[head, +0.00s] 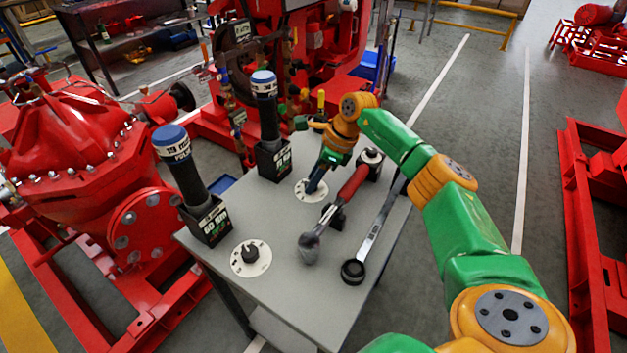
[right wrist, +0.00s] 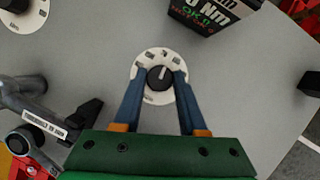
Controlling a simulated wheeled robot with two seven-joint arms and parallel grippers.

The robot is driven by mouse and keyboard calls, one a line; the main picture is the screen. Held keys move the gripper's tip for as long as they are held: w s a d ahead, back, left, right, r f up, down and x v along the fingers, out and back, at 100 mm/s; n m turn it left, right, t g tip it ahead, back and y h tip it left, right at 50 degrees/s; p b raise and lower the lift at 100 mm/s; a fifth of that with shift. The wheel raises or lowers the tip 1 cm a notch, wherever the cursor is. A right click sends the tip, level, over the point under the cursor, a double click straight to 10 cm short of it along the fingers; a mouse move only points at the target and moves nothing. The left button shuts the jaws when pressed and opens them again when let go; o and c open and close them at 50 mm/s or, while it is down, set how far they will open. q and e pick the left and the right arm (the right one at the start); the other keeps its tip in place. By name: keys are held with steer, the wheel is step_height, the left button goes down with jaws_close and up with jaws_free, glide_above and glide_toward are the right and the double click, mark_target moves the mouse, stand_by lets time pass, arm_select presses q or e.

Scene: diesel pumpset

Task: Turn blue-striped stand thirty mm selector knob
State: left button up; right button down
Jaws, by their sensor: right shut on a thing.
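Two black stands hold upright dark tools with blue and white caps: a near stand (head: 207,222) and a far stand (head: 273,160). I cannot tell for sure which is the blue-striped one. The far dial (head: 303,194) is a white plate with printed marks, beside the far stand. Its black knob (right wrist: 160,78) has a pale pointer line toward the top of the right wrist view. My right gripper (head: 314,187) is shut on this knob, with blue fingers on both sides (right wrist: 160,75). In the head view the gripper partly hides the knob. My left gripper is not in view.
A second dial with a black knob (head: 250,254) lies by the near stand. A red-handled torque wrench (head: 350,187) rests on holders close right of my gripper, with a long dark tool (head: 373,232) beside it. The grey table (head: 290,290) is clear at the front.

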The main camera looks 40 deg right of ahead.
steer(key=shift+w+n+g+b, duration=0.1)
steer(key=shift+n+g+b, duration=0.2)
steer(key=shift+n, duration=0.7)
steer(key=shift+c, duration=2.3)
jaws_free()
steer(key=v, duration=0.7)
steer(key=shift+d, duration=0.2)
